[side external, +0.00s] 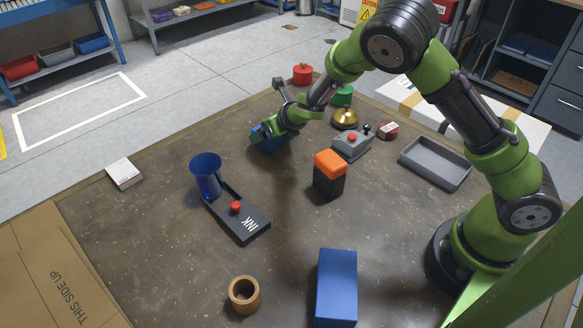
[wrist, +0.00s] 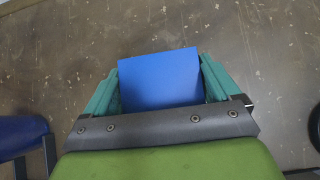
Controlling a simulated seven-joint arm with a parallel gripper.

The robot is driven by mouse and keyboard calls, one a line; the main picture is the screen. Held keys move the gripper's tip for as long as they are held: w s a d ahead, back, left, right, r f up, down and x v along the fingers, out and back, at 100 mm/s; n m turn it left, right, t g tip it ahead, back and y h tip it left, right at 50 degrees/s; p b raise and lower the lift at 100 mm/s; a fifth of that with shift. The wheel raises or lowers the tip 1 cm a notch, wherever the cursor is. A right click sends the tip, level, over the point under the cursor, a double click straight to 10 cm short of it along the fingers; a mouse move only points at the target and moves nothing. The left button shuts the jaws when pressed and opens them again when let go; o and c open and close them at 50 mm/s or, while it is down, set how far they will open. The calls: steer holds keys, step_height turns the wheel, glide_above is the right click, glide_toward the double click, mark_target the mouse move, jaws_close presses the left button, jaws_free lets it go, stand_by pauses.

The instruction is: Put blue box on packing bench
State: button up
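A small blue box (wrist: 160,78) sits between the two teal fingers of my gripper (wrist: 162,85) in the wrist view, with a finger against each side. In the side external view my gripper (side external: 268,134) is at the far side of the brown bench top (side external: 150,225), with the blue box (side external: 270,145) mostly hidden under it. I cannot tell if the box touches the surface. A larger blue block (side external: 337,287) lies at the near edge, away from my gripper.
An orange-topped black box (side external: 329,175), a grey control box (side external: 351,144), a brass bell (side external: 345,118) and a grey tray (side external: 435,164) stand to the right.

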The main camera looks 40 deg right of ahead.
steer(key=c, duration=0.6)
step_height(320, 180, up, 10)
steer(key=s+d+r, duration=0.2)
steer(key=s+r, duration=0.1)
steer(key=s, duration=0.6)
steer(key=s+d+r, duration=0.2)
steer(key=s+r, duration=0.2)
steer(key=s, duration=0.5)
steer(key=shift+s+r, duration=0.15)
